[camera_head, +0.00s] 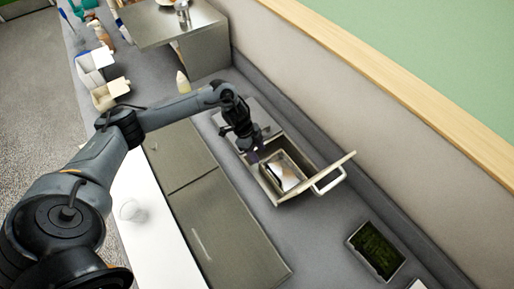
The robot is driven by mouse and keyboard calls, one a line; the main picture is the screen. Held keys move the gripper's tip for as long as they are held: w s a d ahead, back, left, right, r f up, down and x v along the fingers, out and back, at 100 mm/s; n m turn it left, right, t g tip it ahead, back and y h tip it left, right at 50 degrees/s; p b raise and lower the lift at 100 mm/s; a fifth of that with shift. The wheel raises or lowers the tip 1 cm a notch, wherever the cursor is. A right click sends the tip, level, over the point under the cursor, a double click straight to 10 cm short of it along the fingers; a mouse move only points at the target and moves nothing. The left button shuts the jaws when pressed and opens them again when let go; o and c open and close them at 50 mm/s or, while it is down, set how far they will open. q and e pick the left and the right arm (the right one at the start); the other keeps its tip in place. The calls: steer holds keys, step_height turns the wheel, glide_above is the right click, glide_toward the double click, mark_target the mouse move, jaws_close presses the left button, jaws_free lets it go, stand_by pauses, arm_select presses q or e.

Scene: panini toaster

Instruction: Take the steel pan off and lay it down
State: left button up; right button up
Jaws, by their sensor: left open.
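The panini toaster (274,195) stands on the grey counter at the centre right, with a light handle (330,182) jutting out on its right side. A small shiny steel pan (287,172) appears to sit inside the toaster's frame, with bright and brownish reflections on it. My left gripper (256,153) is open, at the upper left of the pan and above the toaster's edge. Its fingers look close to the pan; I cannot tell if they touch it. The gripper and wrist hide part of the toaster's back left. My right gripper is not in view.
A tray of dark green stuff (376,250) lies right of the toaster. Flat steel panels (215,225) and a white board (150,235) with a clear glass (133,210) lie to the left. A bottle (183,83) and open boxes (109,95) stand farther back. A wall runs along the right.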

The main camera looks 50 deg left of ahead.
mark_target(265, 169)
arm_select(q)
steer(key=x, duration=0.9)
steer(key=shift+f+b, duration=0.1)
steer(key=shift+b, duration=0.2)
jaws_close()
